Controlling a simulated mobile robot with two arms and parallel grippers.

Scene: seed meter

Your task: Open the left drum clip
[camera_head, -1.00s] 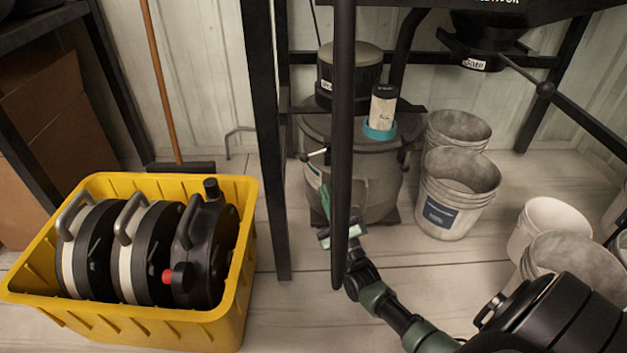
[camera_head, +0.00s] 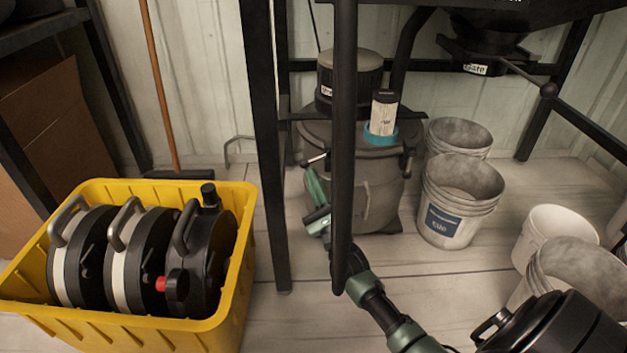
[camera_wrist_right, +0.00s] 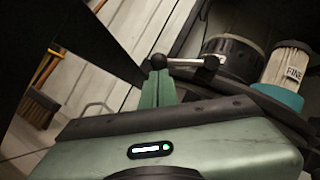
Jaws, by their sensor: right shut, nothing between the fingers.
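The grey drum (camera_head: 378,190) stands on the floor behind a black post, which hides part of it. Its left clip (camera_head: 317,158) shows as a small pale lever near the left rim. In the right wrist view the clip lever (camera_wrist_right: 187,62) is a silver rod with dark ends, lying roughly level. My right gripper (camera_head: 311,174) is at the drum's left side, just below the clip. In the right wrist view its green fingertips (camera_wrist_right: 158,64) are together with nothing between them, close to the lever's left end. I cannot tell whether they touch it. My left gripper is out of view.
A black post (camera_head: 344,120) stands in front of the drum, close to my right arm. Grey buckets (camera_head: 452,200) stand right of the drum. A yellow crate (camera_head: 245,290) with black reels is at left. A filter cartridge (camera_head: 384,112) stands on the drum's lid.

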